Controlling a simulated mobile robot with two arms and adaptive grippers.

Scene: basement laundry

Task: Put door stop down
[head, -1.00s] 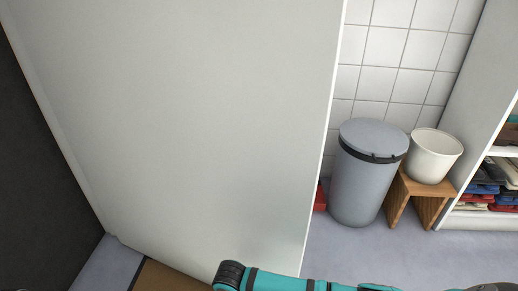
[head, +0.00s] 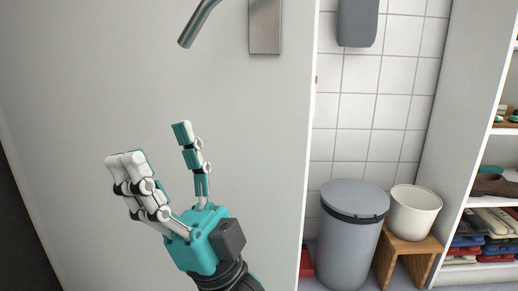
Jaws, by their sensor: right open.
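My right gripper (head: 154,147) is raised in front of the large pale door (head: 90,60). Its fingers are spread, point upward and hold nothing. A metal door handle (head: 197,24) is above it, with a metal plate (head: 265,26) to the right. I cannot make out a door stop for certain. A small red object (head: 307,262) is low by the door's edge, partly hidden, and I cannot tell what it is. The foot of the door is out of view. My left gripper is not in view.
A grey lidded bin (head: 350,245) stands right of the door, beside a wooden stool (head: 412,257) bearing a white bucket (head: 414,212). Shelves with shoes and folded items (head: 492,215) are at far right. A grey box (head: 357,22) hangs on the tiled wall.

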